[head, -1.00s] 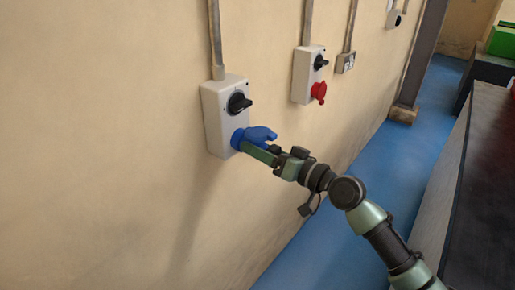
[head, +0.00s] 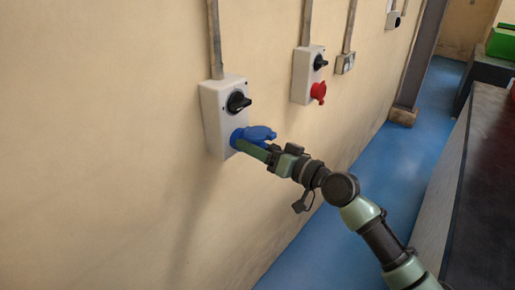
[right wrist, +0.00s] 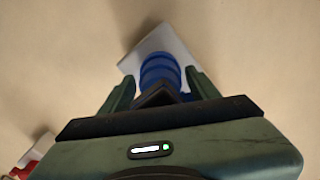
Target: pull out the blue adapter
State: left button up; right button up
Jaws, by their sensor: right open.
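The blue adapter (head: 256,134) is plugged into the lower front of the grey-white switch box (head: 213,120) on the wall. In the right wrist view the adapter (right wrist: 160,70) shows between the two green fingers of my right gripper (right wrist: 160,88). The fingers stand apart, one on each side of the adapter, with a gap visible at each side. In the head view my right gripper (head: 252,149) reaches from the right to the adapter, and its near finger covers part of the adapter's underside. My left gripper is not in view.
A second box (head: 302,75) with a red socket (head: 319,91) is on the wall farther back. A small grey wall socket (head: 345,63) is beyond it. A dark-topped bench (head: 490,190) stands at the right. Blue floor (head: 345,225) lies clear between wall and bench.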

jog(key=shift+r, duration=0.1)
grip_shut()
jog(key=shift+d, duration=0.1)
jog(key=shift+s+d, duration=0.15)
jog(key=shift+s+d, duration=0.1)
jog(key=shift+d, duration=0.1)
jog(key=shift+s+d, duration=0.3)
jog(key=shift+d, duration=0.1)
jog(key=shift+s+d, duration=0.1)
jog(key=shift+d, duration=0.05)
jog(key=shift+s+d, duration=0.1)
jog(key=shift+s+d, duration=0.25)
jog(key=shift+d, duration=0.05)
